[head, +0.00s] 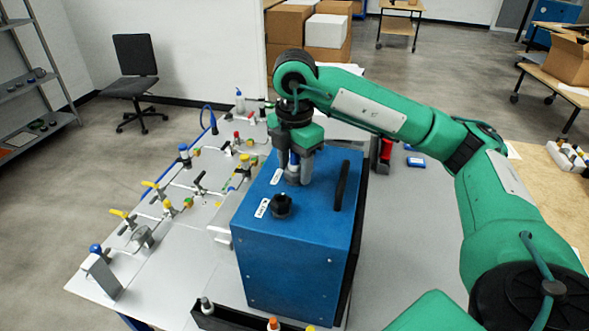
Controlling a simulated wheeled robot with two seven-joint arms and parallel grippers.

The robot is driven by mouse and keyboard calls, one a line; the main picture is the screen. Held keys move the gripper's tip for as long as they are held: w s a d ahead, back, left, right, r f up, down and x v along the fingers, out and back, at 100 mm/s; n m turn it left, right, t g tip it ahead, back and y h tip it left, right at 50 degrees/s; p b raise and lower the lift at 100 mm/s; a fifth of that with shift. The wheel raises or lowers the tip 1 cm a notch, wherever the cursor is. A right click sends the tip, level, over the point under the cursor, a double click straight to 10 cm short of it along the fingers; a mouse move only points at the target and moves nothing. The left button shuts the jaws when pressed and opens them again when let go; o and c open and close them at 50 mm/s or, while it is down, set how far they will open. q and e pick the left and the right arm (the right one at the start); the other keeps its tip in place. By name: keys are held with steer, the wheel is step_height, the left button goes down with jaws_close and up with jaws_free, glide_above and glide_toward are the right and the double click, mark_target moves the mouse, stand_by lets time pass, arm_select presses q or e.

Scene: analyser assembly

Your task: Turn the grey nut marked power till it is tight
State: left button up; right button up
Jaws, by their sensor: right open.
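The blue analyser box (290,275) stands on the light table, with two fittings on its top. A dark nut (281,206) sits near the front edge beside a white label (262,208). A second white label (276,176) lies further back, its print too small to read. Beside it a grey nut (292,180) is partly hidden by my right gripper (295,171). This gripper points down with its open fingers around or just above that nut; contact cannot be told. My left gripper is out of view.
A black handle (340,186) stands up on the right of the box top. Pipework with coloured valves (160,190) fills the table to the left. A dark tray (225,318) with bottles lies in front. A small blue item (416,162) lies behind right.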

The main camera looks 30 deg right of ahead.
steer(key=n+b, duration=0.2)
steer(key=n, duration=0.3)
steer(key=shift+f+n, duration=0.15)
steer(key=shift+n, duration=1.25)
steer(key=n, duration=0.5)
steer(key=shift+n+b, duration=0.3)
steer(key=shift+b, duration=0.1)
steer(key=n, duration=0.4)
steer(key=shift+n, duration=0.4)
